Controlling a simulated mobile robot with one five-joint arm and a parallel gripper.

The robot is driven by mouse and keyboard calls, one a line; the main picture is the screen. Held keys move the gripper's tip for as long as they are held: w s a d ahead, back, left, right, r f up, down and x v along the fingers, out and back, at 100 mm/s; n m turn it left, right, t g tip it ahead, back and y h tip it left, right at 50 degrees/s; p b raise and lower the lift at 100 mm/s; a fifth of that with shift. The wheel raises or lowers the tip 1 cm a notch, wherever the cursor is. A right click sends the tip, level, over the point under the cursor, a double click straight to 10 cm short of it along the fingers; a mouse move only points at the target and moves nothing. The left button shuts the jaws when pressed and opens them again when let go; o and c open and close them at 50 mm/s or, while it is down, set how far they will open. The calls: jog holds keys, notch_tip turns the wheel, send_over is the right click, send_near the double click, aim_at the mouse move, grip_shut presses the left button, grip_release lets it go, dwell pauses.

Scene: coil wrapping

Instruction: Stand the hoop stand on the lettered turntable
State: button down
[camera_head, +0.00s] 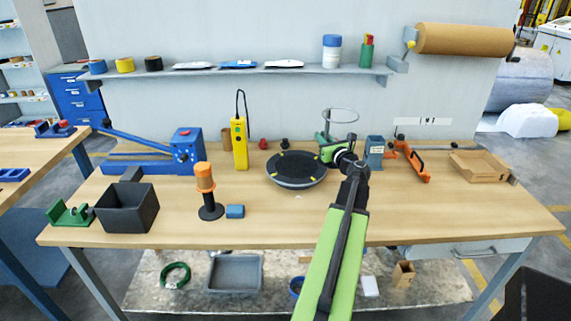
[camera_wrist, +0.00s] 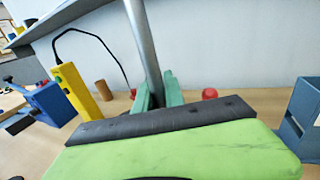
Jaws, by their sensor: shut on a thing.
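The hoop stand (camera_head: 340,116) has a thin grey ring on top and green parts below. It is at the back of the bench, right of the turntable. In the wrist view its grey post (camera_wrist: 146,45) rises, slightly tilted in the picture, between green pieces. The turntable (camera_head: 297,181) is a dark round disc with yellow marks; I cannot read letters on it. My gripper (camera_head: 336,152) is shut on the hoop stand, just beyond the turntable's right edge. My arm hides part of the stand, and I cannot tell whether its foot touches the bench.
A yellow handheld unit (camera_head: 240,143) stands left behind the turntable. An orange-topped post (camera_head: 206,190) and blue block (camera_head: 235,211) are in front left. A grey-blue holder (camera_head: 375,150) and orange clamp (camera_head: 413,160) stand to the right. The front right bench is clear.

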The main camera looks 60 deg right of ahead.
jog(key=shift+r, duration=0.1)
notch_tip(320, 180, up, 5)
jog(key=w+a+p, duration=0.2)
jog(key=p, duration=0.3)
jog(key=b, duration=1.2)
send_over(289, 158)
jog(key=shift+y, duration=0.3)
notch_tip(289, 158, down, 12)
jog(key=shift+w+r, duration=0.1)
jog(key=shift+r, duration=0.05)
jog(key=shift+r+p, duration=0.2)
jog(key=shift+p, duration=0.2)
jog(key=shift+f, duration=0.15)
jog(key=c, duration=1.4)
grip_release()
